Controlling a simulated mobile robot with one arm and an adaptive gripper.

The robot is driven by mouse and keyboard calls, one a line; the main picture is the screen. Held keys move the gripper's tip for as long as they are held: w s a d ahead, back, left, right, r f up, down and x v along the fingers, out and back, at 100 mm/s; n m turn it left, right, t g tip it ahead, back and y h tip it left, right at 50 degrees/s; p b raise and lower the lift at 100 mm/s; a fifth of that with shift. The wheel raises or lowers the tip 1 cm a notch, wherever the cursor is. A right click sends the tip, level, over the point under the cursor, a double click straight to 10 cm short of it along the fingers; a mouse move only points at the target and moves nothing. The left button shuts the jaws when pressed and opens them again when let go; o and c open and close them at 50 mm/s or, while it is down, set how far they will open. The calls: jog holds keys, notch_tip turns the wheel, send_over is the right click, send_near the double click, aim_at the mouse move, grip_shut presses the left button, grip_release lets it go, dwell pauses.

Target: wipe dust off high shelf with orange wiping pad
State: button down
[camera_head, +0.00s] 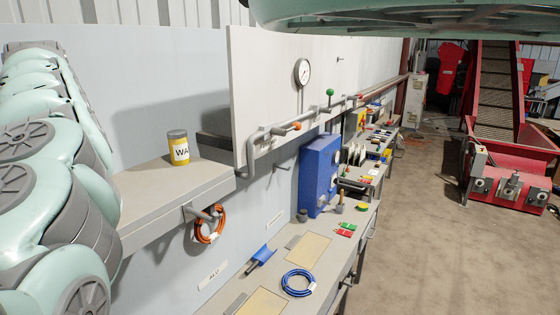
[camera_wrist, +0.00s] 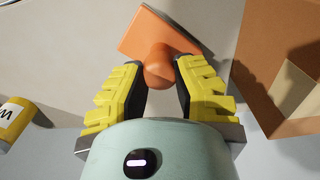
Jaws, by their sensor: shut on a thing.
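The orange wiping pad (camera_wrist: 158,36) shows in the wrist view as a flat tilted block with a round knob. My gripper (camera_wrist: 160,75) has its yellow and black fingers shut on that knob. The pad is over a grey surface that looks like the high shelf; I cannot tell whether they touch. The high shelf (camera_head: 165,190) is a grey wall shelf at left in the head view, its left part hidden by my arm. My gripper and the pad are not visible there. I cannot make out dust clearly.
A yellow can (camera_head: 178,148) stands on the shelf's back right; it also shows in the wrist view (camera_wrist: 14,121). A brown boxlike thing (camera_wrist: 262,60) is at right in the wrist view. A white panel with a gauge (camera_head: 302,71) and pipe adjoins the shelf. A bench (camera_head: 235,285) runs below.

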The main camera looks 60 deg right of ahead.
jog(key=shift+d+r+p, duration=0.15)
jog(key=shift+d+p, duration=0.2)
jog(key=shift+d, duration=0.05)
jog(key=shift+d+p, duration=0.3)
jog(key=shift+d, duration=0.2)
jog(key=d+p, duration=0.2)
jog(key=p, duration=0.1)
jog(key=shift+w, duration=0.2)
jog(key=shift+s+d+f+p, duration=0.1)
jog(key=shift+d+f+p, duration=0.15)
jog(key=shift+d+p, duration=0.45)
jog(key=shift+a+f, duration=0.1)
jog(key=shift+a, duration=0.05)
jog(key=shift+a+f+b, duration=0.1)
jog(key=shift+a+b, duration=0.05)
jog(key=shift+b, duration=1.1)
jog(key=a+b, duration=0.1)
jog(key=b, duration=0.2)
jog(key=shift+s, duration=0.1)
jog(key=shift+a+r+b, duration=0.2)
jog(key=shift+a+b, duration=0.75)
jog(key=shift+b, duration=0.95)
